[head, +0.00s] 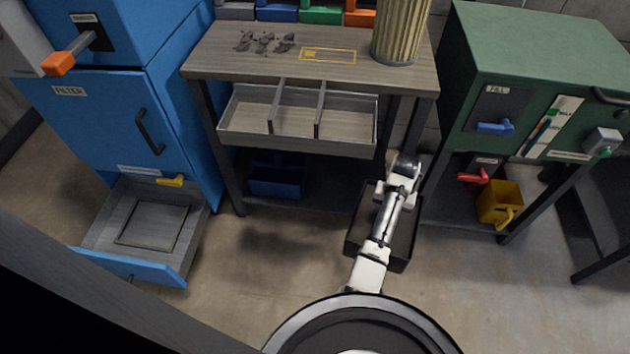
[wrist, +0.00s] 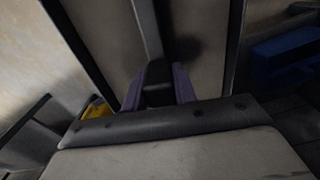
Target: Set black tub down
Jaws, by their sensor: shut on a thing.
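The black tub (head: 401,246) is low in front of the workbench's right side, partly covered by my arm in the head view. In the wrist view its dark rim (wrist: 236,50) frames a greyish inside, with a dark bar across the middle. My gripper (wrist: 158,88) is shut on this bar, with a purple finger on each side. In the head view the fingertips are hidden by my arm. I cannot tell whether the tub's bottom touches the floor.
The workbench (head: 215,62) holds a ribbed bin (head: 399,32) and grey scraps; a divided tray (head: 296,140) hangs below. A blue bin (head: 276,178) is under it. The blue cabinet's drawer (head: 130,268) is open at left. A yellow bucket (head: 494,199) is at right. The front floor is clear.

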